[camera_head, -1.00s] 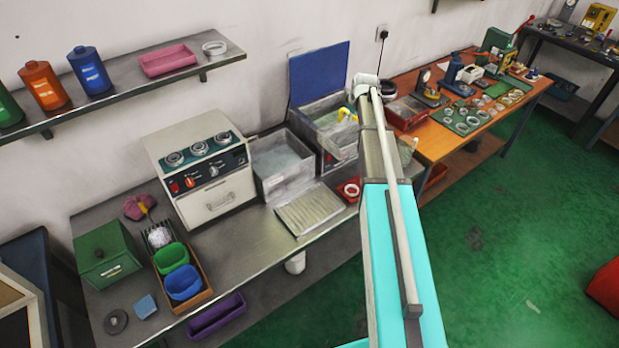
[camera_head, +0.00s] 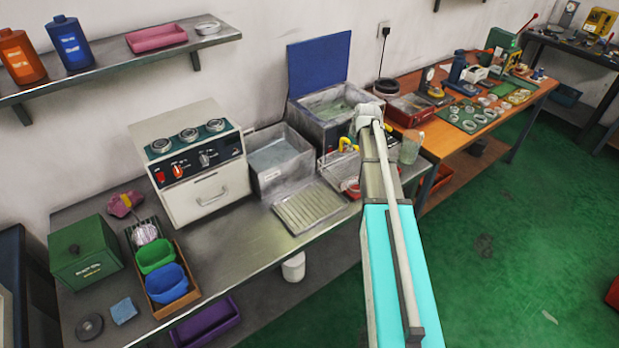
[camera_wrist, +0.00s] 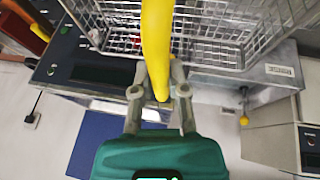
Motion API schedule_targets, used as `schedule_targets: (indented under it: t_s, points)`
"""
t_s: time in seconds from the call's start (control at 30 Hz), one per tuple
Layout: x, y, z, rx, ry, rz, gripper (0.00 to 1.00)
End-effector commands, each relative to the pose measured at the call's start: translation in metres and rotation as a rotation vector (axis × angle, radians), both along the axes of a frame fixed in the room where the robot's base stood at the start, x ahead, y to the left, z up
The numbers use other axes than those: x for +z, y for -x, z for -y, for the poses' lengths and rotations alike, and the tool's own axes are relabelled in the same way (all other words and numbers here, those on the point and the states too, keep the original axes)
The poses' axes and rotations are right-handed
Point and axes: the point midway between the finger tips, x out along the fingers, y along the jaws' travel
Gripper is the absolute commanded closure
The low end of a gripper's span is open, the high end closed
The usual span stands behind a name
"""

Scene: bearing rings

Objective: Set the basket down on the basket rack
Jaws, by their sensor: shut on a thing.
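The wire basket (camera_head: 338,170) hangs from my gripper in front of the open tank, just right of a ribbed metal tray (camera_head: 308,207) that may be the basket rack. My arm hides part of the basket in the head view. In the wrist view, the grey mesh basket (camera_wrist: 222,45) spans the top, with its thick yellow handle (camera_wrist: 156,40) across the middle. My gripper (camera_wrist: 158,88) is shut on this handle. The basket's underside and its height above the bench are hard to judge.
The open tank (camera_head: 312,119) with its raised blue lid stands behind the basket. A grey water basin (camera_head: 264,181) is to the left, beside a control box (camera_head: 205,194). A glass beaker (camera_head: 411,147) stands right of my arm. A red item shows through the mesh.

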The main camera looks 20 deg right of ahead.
Motion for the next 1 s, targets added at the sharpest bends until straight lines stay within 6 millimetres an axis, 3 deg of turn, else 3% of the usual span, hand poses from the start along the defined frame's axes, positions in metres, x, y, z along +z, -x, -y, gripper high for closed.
schedule_targets:
  t_s: [0.03,0.27,1.0]
  points:
    - [-0.014,0.000,0.000,0.000,0.000,0.001,1.00]
    - [-0.030,0.000,0.000,0.000,0.000,0.000,1.00]
    - [-0.032,0.000,0.001,-0.002,0.000,0.000,1.00]
